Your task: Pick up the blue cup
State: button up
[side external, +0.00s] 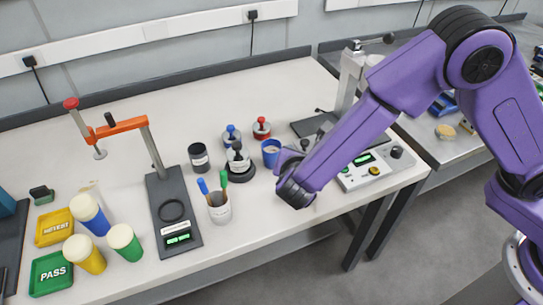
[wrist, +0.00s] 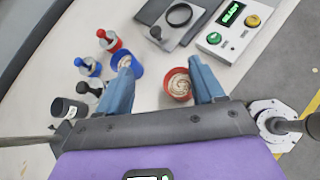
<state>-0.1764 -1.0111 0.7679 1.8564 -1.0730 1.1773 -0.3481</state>
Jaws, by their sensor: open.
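The blue cup (side external: 270,154) stands upright on the white bench, with pale contents, just left of my gripper in the side view. In the wrist view the blue cup (wrist: 138,65) is partly hidden behind my left finger. My gripper (wrist: 160,66) is open and points down at the bench. A red cup (wrist: 177,86) with creamy contents shows between the fingers in the wrist view, nearer the right finger. In the side view my gripper (side external: 293,185) hides its own fingertips and the red cup. I see nothing held.
Red-knobbed (side external: 261,129) and blue-knobbed weights (side external: 231,134), a dark-based one (side external: 238,164) and a black jar (side external: 199,157) stand left of the blue cup. A pen holder (side external: 219,209) is nearer the front edge. A control box (side external: 372,168) stands to the right.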

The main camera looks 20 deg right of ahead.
jog(key=w+a+f+n+t, duration=0.2)
jog(key=a+f+n+t, duration=0.15)
jog(key=a, duration=0.35)
send_near(272, 147)
jog(key=shift+n+g+y, duration=0.25)
jog(key=shift+n+y, duration=0.15)
jog(key=shift+n, duration=0.05)
jog(key=x, duration=0.9)
jog(key=shift+w+d+r, duration=0.2)
jog(key=shift+w+d, duration=0.05)
jog(key=shift+w, duration=0.05)
jog(key=shift+c, duration=0.4)
jog(key=c, duration=0.7)
